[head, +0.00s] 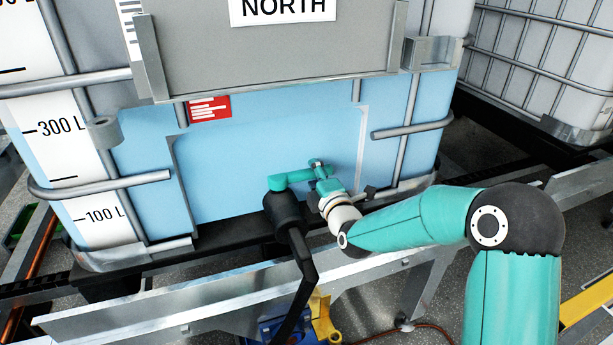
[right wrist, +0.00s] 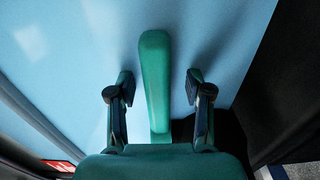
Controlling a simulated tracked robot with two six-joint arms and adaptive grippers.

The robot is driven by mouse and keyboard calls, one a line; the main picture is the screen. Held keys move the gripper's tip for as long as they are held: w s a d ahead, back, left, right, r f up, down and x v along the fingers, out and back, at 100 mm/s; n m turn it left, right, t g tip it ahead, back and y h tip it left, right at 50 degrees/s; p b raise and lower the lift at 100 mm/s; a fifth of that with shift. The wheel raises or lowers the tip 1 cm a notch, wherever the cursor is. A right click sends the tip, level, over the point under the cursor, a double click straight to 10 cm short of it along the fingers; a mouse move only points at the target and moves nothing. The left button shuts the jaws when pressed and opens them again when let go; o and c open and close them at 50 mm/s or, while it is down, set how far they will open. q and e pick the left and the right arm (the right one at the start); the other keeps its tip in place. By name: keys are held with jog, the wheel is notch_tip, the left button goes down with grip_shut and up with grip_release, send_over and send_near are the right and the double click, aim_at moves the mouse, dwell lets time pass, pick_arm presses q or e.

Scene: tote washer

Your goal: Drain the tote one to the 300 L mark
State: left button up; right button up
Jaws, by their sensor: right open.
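The tote (head: 270,130), a white caged container with a NORTH plate, holds pale blue liquid. The top of the blue looks near or a little above the 300 L mark (head: 61,126) on the white scale strip; I cannot tell exactly. The outlet valve (head: 283,208) is black with a hose running down, low on the tote's front. Its teal handle (head: 290,180) points left in the head view. My right gripper (head: 322,172) is at the handle. In the right wrist view, the handle (right wrist: 155,80) stands between the open fingers (right wrist: 160,88), with gaps both sides. My left gripper is out of view.
A metal rail (head: 200,300) runs in front below the tote. Cage tubes (head: 412,131) flank the valve. A blue and yellow item (head: 300,325) sits on the floor below. Another caged tote (head: 545,60) stands at the back right.

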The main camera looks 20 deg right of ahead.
jog(key=shift+s, duration=0.1)
jog(key=s, duration=1.1)
jog(key=shift+s+a, duration=0.35)
jog(key=shift+s, duration=0.05)
jog(key=shift+f, duration=0.1)
